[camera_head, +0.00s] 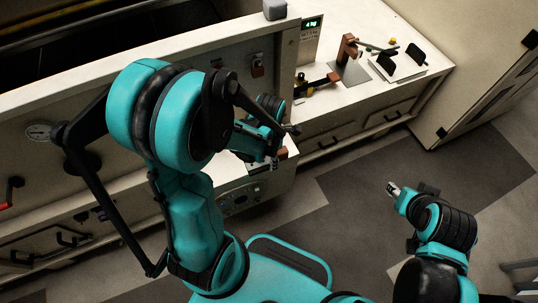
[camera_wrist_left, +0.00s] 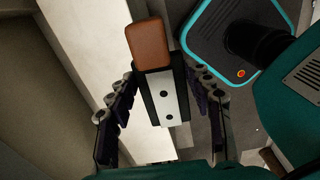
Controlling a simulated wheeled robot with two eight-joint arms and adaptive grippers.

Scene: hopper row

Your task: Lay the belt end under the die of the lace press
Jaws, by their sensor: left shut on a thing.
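My left gripper (camera_head: 275,145) is low over the front edge of the counter, left of the press. It is shut on a brown round-cornered piece (camera_head: 282,153). In the left wrist view this brown piece (camera_wrist_left: 150,42) shows above a pale, dark-sided plate, between the spread fingers (camera_wrist_left: 160,100); how they join is unclear. I cannot tell for sure whether it is the belt end. What looks like the lace press, a brown upright (camera_head: 347,48) with a dark lever, stands on the right counter. Its die is too small to make out. My right gripper (camera_head: 393,189) hangs over the floor, apart from everything.
A black-and-brown tool (camera_head: 318,84) lies on the counter left of the press. A pale plate with black uprights (camera_head: 398,66) stands right of it. A green display (camera_head: 312,24) and a grey block (camera_head: 275,9) are behind. The floor (camera_head: 350,190) in front is clear.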

